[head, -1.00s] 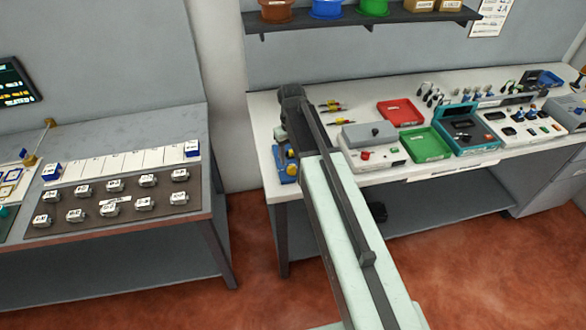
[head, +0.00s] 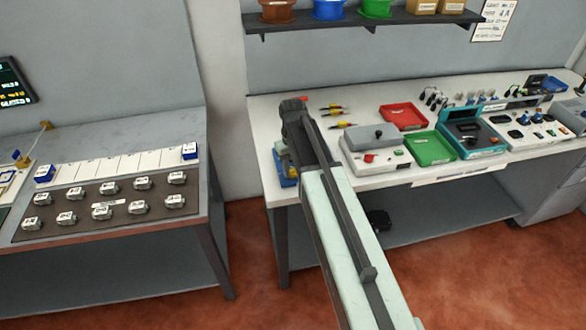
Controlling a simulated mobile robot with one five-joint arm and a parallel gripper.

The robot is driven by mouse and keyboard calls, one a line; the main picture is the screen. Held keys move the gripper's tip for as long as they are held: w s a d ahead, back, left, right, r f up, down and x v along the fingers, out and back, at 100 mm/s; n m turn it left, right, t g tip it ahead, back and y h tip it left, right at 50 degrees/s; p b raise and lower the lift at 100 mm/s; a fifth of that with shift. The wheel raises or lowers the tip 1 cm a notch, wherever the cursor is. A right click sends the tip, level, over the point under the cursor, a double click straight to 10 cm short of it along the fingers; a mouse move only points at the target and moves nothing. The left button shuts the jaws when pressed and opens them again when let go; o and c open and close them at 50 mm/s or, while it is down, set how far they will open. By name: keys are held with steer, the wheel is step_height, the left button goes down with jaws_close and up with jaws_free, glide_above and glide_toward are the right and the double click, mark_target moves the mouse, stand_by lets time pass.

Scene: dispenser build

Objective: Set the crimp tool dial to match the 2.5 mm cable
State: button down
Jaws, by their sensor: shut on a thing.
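The crimp tool (head: 281,170) is a small blue device at the left front corner of the white workbench. The end of my arm comes down over it, and my gripper (head: 288,153) is at its top, shut on its dial. My arm hides most of the tool and the fingertips, so the dial's setting cannot be read. No 2.5 mm cable can be made out. Brown (head: 276,12), blue (head: 328,9) and green (head: 375,8) spools stand on the shelf above, their labels too small to read.
A grey box with a red knob (head: 369,157), a red tray (head: 403,116) and a green tray (head: 430,149) lie right of my arm. Small yellow-and-red pieces (head: 334,110) lie behind. A grey table (head: 150,132) with several metal blocks stands left, across a gap.

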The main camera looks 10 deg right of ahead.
steer(key=shift+n, duration=0.3)
steer(key=n, duration=1.1)
steer(key=shift+n, duration=0.4)
steer(key=n, duration=1.1)
steer(key=shift+n, duration=0.3)
steer(key=c, duration=1)
jaws_free()
steer(key=shift+c, duration=0.2)
